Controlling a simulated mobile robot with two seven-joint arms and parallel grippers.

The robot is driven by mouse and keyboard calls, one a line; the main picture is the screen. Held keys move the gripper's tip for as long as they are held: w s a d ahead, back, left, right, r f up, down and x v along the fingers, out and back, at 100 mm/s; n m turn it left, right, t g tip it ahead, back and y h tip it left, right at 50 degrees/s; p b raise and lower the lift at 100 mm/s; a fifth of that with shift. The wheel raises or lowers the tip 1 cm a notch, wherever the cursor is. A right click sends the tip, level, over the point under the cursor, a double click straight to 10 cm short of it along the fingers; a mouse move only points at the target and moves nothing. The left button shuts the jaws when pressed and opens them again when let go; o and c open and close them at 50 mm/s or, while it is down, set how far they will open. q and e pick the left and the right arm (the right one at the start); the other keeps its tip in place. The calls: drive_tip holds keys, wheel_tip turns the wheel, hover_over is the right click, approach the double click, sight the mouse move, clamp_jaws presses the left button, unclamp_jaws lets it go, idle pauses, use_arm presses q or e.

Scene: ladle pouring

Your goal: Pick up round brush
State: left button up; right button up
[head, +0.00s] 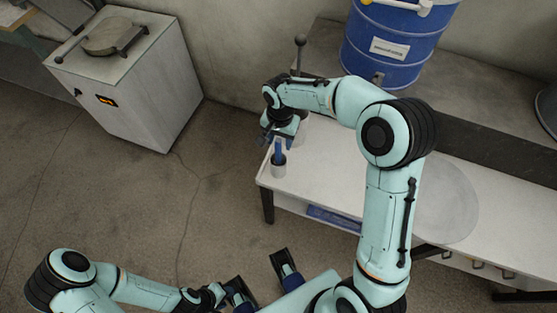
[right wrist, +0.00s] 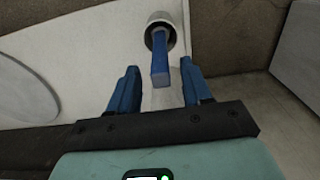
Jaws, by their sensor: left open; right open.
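The round brush (head: 278,152) stands upright in a small light cup (head: 279,170) at the left end of the white table. In the right wrist view, its blue handle (right wrist: 160,62) points toward me out of the cup (right wrist: 153,22); the brush's lower end is hidden inside the cup. My right gripper (head: 279,137) is open just above the cup. In the right wrist view, its two blue fingers are on either side of the handle, with gaps visible on both sides. My left gripper (head: 265,287) is open and empty, low over the floor.
The white table (head: 325,170) carries a round grey disc (head: 447,203) farther right. A blue barrel (head: 390,45) stands on the bench behind. A white cabinet (head: 140,95) stands at the back left. Open floor (head: 190,215) lies left of the table.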

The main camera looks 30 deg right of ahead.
sight(279, 148)
drive_tip(key=f, duration=0.4)
drive_tip(key=shift+s+a+f, duration=0.1)
drive_tip(key=shift+a+f, duration=0.1)
drive_tip(key=shift+a, duration=0.05)
clamp_jaws()
drive_tip(key=shift+r, duration=0.2)
